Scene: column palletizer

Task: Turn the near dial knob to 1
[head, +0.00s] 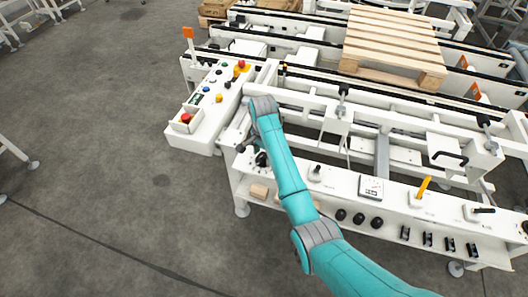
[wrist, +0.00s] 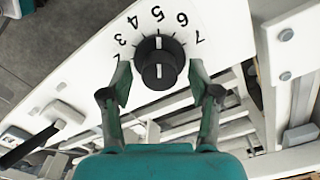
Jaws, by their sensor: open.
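The black dial knob (wrist: 159,66) stands on a white panel in the wrist view. Numbers from about 2 to 7 show around its far side, and its white mark points up at the 5. The 1 does not show. My gripper (wrist: 160,76) is open, with one finger on each side of the knob and gaps visible between fingers and knob. In the head view, my arm reaches to the machine's near left corner; the knob and fingers cannot be made out clearly there.
A white control panel (head: 213,107) with a red button (head: 186,118) lies left of my wrist. A wooden pallet (head: 395,38) rests on the conveyor behind. The front shelf holds a yellow lever (head: 424,187) and black knobs (head: 358,218).

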